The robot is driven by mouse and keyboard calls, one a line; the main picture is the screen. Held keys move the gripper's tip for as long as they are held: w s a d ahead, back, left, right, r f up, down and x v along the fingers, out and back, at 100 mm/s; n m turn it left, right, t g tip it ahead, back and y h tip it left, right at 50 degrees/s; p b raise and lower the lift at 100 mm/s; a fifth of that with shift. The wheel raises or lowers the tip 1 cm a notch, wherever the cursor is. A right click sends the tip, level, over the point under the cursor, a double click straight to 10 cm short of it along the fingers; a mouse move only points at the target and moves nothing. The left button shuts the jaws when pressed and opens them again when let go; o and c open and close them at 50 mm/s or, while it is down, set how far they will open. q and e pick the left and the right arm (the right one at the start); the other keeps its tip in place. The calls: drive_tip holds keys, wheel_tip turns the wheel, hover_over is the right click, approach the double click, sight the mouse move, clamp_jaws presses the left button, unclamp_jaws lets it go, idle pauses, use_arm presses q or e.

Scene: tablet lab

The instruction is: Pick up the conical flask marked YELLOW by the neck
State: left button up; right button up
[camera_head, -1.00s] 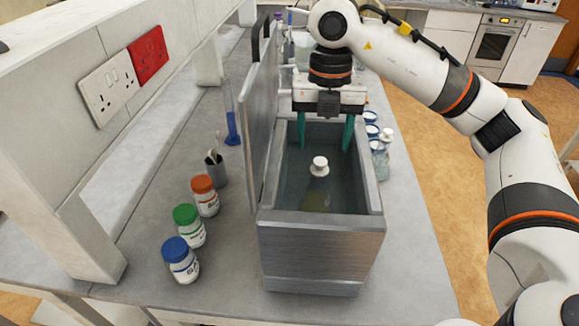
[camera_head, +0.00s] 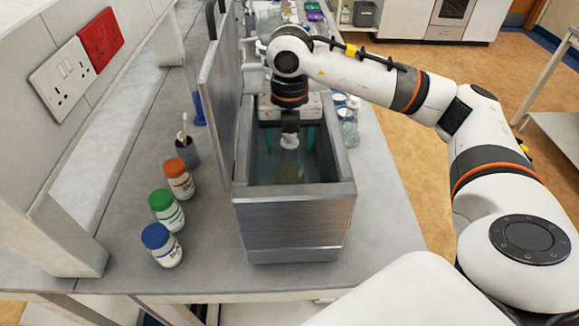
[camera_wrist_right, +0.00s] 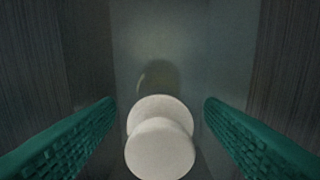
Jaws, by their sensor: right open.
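A clear conical flask (camera_head: 290,165) with a white stopper (camera_head: 289,141) stands inside a metal water bath (camera_head: 293,226). Its body is dim with a yellowish patch low down, and I cannot read any marking. My right gripper (camera_head: 290,151) is open, pointing down inside the bath, with one teal finger on each side of the stopper. In the right wrist view the stopper (camera_wrist_right: 160,138) sits between the open fingers with a gap on both sides; it hides the neck. My left gripper is not in view.
The bath's raised lid (camera_head: 217,110) stands along its left side. Bottles with blue (camera_head: 162,245), green (camera_head: 166,209) and orange (camera_head: 179,179) caps stand to the left, by a grey pot (camera_head: 187,151). Glass jars (camera_head: 348,122) stand right of the bath. The bench front right is clear.

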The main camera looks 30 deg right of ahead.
drive_tip(key=shift+f, duration=1.15)
clamp_jaws()
drive_tip(key=shift+r, duration=0.1)
